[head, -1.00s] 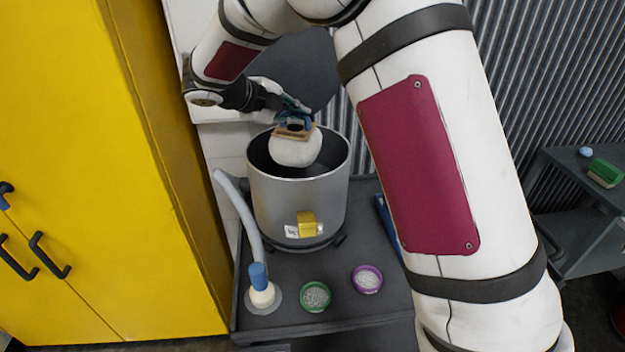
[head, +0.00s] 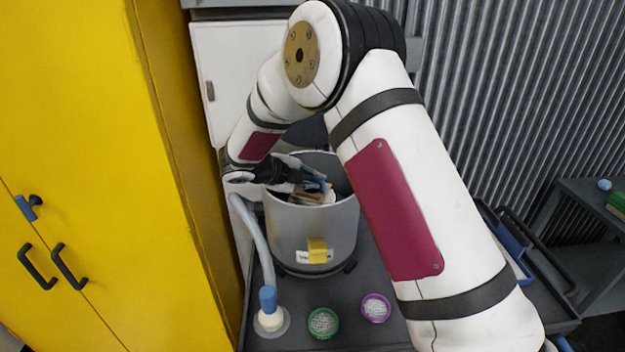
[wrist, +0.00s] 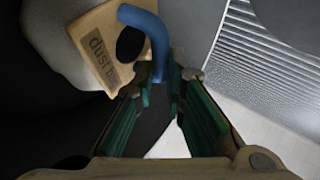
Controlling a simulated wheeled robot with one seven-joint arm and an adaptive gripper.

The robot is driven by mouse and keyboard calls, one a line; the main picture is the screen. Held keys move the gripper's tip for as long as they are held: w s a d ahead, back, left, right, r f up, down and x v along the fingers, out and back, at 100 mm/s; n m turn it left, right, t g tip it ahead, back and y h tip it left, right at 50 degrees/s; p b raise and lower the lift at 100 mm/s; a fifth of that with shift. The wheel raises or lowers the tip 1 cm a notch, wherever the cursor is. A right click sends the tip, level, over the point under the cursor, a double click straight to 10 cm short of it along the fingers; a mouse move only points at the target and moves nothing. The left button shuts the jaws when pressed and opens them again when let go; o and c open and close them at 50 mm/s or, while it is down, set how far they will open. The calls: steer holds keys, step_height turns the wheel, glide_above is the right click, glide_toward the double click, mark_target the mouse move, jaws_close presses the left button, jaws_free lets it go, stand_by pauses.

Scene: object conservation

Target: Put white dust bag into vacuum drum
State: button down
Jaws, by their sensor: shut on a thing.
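The grey vacuum drum (head: 313,235) stands open-topped on a dark cart, with a yellow latch on its front. My gripper (head: 318,184) is down at the drum's mouth, shut on the dust bag's blue handle. The blue handle (wrist: 150,35) shows between the fingertips in the wrist view. The white dust bag (wrist: 60,50) hangs from it with its tan collar plate, marked "dust b...", and a dark round hole. In the head view the collar (head: 312,197) shows inside the rim; most of the bag is hidden by the drum wall. I cannot tell if the bag touches the bottom.
A grey hose (head: 252,235) runs down the drum's left side to a blue-tipped fitting (head: 269,312). Green (head: 323,323) and purple (head: 376,307) bowls sit in front. A yellow cabinet (head: 90,150) stands close on the left.

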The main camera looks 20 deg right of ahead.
steer(key=c, duration=1.6)
jaws_free()
steer(key=shift+c, duration=0.2)
